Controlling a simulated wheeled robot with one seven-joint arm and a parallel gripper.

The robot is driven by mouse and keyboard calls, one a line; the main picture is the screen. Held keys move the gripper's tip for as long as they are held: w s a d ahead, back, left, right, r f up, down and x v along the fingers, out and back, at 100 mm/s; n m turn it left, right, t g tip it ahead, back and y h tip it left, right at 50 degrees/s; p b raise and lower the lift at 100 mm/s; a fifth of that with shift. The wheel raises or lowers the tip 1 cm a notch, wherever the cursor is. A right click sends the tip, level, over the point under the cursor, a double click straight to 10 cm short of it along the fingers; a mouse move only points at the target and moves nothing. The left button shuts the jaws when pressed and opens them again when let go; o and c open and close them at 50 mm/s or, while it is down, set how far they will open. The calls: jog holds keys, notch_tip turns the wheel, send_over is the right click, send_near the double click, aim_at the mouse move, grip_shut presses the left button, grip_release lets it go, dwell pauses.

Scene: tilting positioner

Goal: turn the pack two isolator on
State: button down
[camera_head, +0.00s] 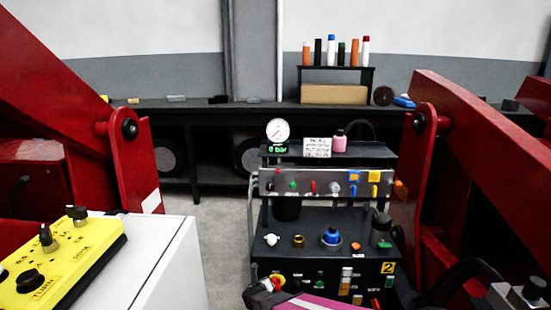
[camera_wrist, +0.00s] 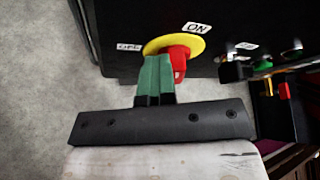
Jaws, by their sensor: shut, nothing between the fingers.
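Pack two is a black unit with a yellow "2" label (camera_head: 388,267) on its front. Its isolator, a red handle (camera_wrist: 178,60) on a yellow disc (camera_wrist: 190,45), is on the lower left of that front; it also shows in the head view (camera_head: 278,279). In the wrist view an ON label (camera_wrist: 197,28) is above the disc and an OFF label (camera_wrist: 129,47) to its left. My gripper (camera_wrist: 155,62), with green fingers, is shut and empty, just left of the red handle; I cannot tell whether they touch. The fingers hide part of the disc.
Coloured knobs and switches (camera_wrist: 263,65) lie right of the isolator. Red machine arms (camera_head: 432,150) flank both sides. A yellow control box (camera_head: 62,262) is at front left. Floor (camera_head: 222,240) left of the unit is clear.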

jog(key=shift+w+d+r, duration=0.35)
jog(key=shift+d+r, duration=0.1)
jog(key=shift+d, duration=0.25)
jog(key=shift+r, duration=0.1)
jog(key=shift+a+r, duration=0.2)
jog(key=shift+r, duration=0.1)
jog(key=s, duration=0.6)
jog(key=shift+s, duration=0.3)
